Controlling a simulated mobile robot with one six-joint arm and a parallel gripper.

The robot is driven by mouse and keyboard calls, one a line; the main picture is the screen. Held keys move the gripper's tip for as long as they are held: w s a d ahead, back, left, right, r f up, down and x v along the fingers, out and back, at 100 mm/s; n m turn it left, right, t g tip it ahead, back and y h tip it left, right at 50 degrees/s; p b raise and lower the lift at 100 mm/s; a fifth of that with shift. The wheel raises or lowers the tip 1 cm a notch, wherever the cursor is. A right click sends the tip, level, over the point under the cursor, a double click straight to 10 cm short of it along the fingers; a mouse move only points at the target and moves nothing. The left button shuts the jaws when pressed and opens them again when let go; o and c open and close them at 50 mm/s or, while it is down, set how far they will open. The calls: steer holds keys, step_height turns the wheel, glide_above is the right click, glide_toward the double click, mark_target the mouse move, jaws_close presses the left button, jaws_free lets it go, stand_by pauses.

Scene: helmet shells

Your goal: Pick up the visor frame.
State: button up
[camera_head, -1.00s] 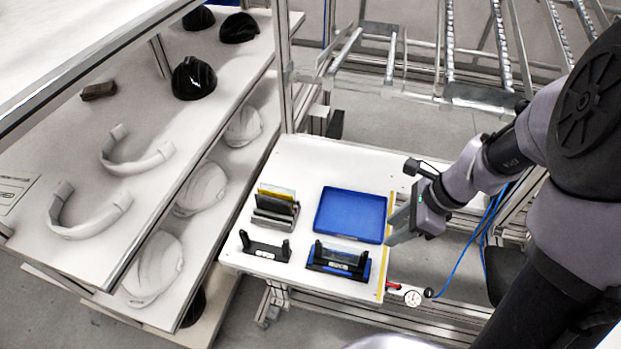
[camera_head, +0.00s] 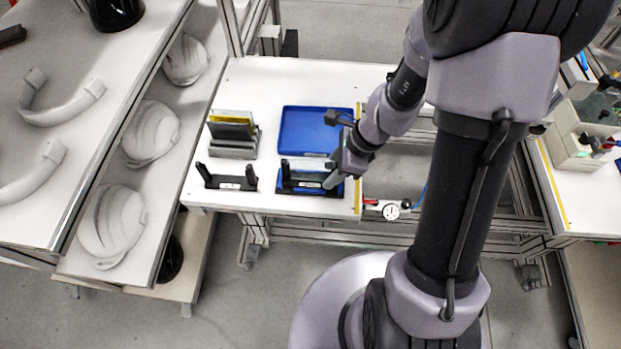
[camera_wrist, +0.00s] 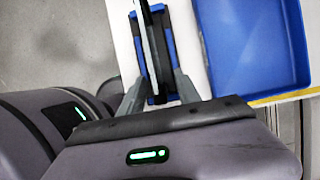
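The visor frame looks to be the black piece with upright ends (camera_head: 300,187) on a blue base near the table's front edge, with a clear pane (camera_head: 308,167) standing in it. A similar black piece (camera_head: 226,182) stands to its left, without a pane. My gripper (camera_head: 331,180) is at the right end of the blue-based piece. In the wrist view my gripper (camera_wrist: 160,80) has its two fingers apart, one on each side of the black piece and pane (camera_wrist: 156,45). Whether either finger touches it, I cannot tell.
A blue tray (camera_head: 302,110) lies behind on the white table (camera_head: 270,75). A rack with upright plates (camera_head: 232,140) stands to its left. A dial gauge (camera_head: 391,212) is right of the table's yellow edge strip. Shelves with white helmet shells (camera_head: 112,225) stand at left.

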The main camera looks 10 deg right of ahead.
jaws_close()
steer(key=shift+r, duration=0.15)
